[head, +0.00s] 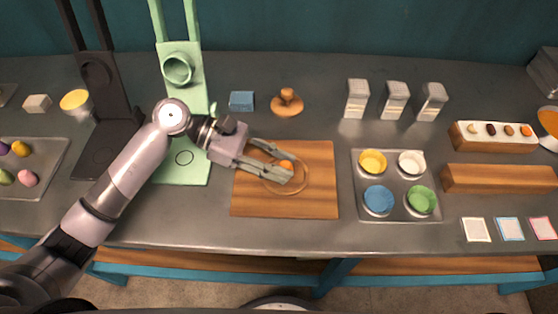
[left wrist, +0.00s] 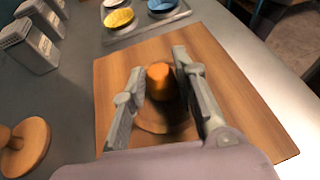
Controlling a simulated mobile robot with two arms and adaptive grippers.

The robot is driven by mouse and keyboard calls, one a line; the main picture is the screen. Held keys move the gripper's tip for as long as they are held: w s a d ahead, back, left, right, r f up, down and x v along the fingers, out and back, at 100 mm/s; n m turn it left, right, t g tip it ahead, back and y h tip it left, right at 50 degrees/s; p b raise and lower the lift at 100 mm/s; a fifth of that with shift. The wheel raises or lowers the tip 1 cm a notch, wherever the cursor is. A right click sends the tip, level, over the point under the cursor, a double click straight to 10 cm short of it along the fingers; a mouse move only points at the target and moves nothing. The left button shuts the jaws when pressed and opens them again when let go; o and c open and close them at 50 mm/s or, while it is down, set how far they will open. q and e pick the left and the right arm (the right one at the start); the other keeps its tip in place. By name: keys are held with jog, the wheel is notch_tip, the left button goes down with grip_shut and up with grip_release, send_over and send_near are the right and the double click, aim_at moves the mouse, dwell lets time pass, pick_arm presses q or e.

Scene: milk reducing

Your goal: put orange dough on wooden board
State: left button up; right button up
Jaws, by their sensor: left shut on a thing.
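The orange dough (head: 286,165) is a small orange lump over the ringed middle of the wooden board (head: 250,205). My left gripper (head: 287,167) reaches in from the left over the board and is shut on the dough. In the left wrist view the dough (left wrist: 161,80) is between the two fingers (left wrist: 156,90), above the board (left wrist: 230,90). Whether the dough touches the board is hard to tell. My right gripper is not in view.
A tray (head: 400,181) with several coloured cups stands right of the board. A green press (head: 178,110) and a black press (head: 105,120) stand to the left. A wooden stamp (head: 287,103) and a blue block (head: 241,101) are behind the board.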

pick_arm(q)
jog(key=shift+f+b, duration=0.15)
jog(key=shift+b, duration=0.2)
dwell(0.5)
jog(key=o, duration=1)
